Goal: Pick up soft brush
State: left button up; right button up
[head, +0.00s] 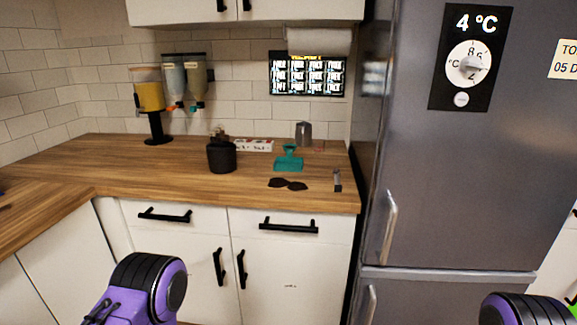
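A small dark item with a pale upper part (337,181) lies near the counter's front right edge. It may be the soft brush, but it is too small to tell. A teal item with a short handle, like a dustpan (289,162), sits to its left and further back. Only purple and black parts of my two arms show at the bottom left and bottom right. Both grippers are out of view, and no gripper is near the counter items.
The wooden counter (120,178) also holds dark flat pieces (288,184), a black pot (221,157), a grey canister (303,132) and a yellow-filled dispenser (150,96). A tall grey fridge (440,170) borders it on the right. The counter's left part is mostly clear.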

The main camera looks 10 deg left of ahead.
aim_at(337, 172)
jog(key=k, duration=0.6)
jog(key=u, duration=0.8)
jog(key=i, duration=1.1)
jog(key=z, duration=0.1)
